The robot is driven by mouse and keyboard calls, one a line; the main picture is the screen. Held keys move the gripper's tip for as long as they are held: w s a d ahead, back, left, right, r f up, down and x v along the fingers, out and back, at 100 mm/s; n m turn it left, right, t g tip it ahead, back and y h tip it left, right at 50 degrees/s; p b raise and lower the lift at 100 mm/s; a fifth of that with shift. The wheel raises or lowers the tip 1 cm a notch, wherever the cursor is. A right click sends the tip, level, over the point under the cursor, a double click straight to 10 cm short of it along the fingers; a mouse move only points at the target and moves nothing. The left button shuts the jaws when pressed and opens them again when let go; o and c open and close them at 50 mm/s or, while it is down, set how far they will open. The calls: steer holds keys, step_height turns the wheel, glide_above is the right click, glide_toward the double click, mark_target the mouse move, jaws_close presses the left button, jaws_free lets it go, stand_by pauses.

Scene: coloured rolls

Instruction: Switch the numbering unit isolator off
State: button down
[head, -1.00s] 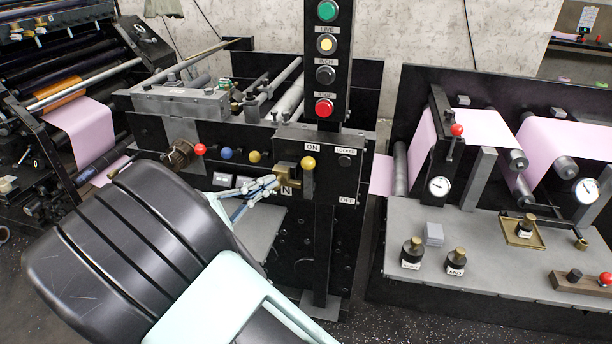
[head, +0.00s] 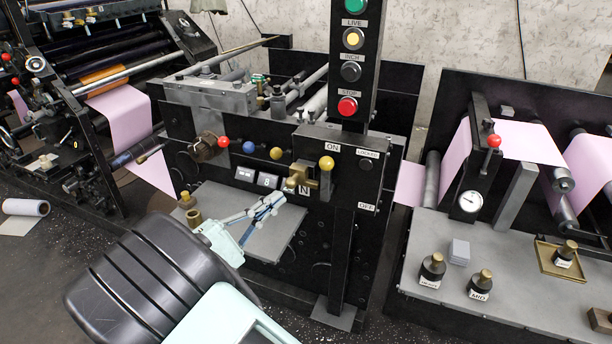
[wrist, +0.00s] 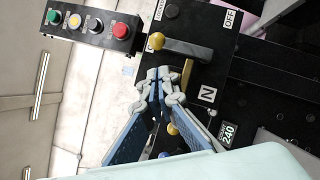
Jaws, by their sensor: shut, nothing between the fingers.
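The isolator lever (head: 326,180) has a yellow ball knob (head: 326,163) and a brass bracket (head: 301,178). It stands on a black box (head: 345,185) under the button column, knob uppermost, just below the ON label (head: 333,149). The OFF label (head: 366,207) sits lower right. The wrist view shows the lever (wrist: 188,47) and its yellow knob (wrist: 156,41). My gripper (head: 278,198) is shut and empty, to the lower left of the lever in the head view. In the wrist view the fingertips (wrist: 158,76) appear near the knob and bracket, apparently apart from them.
The button column (head: 352,60) rises above the box. Red (head: 223,142), blue (head: 249,147) and yellow (head: 276,154) knobs stick out left of the lever. A grey shelf (head: 215,200) lies below them. A bench (head: 450,265) with bottles stands at right.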

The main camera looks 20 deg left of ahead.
mark_target(327, 178)
steer(key=x, duration=1)
steer(key=shift+d, duration=0.1)
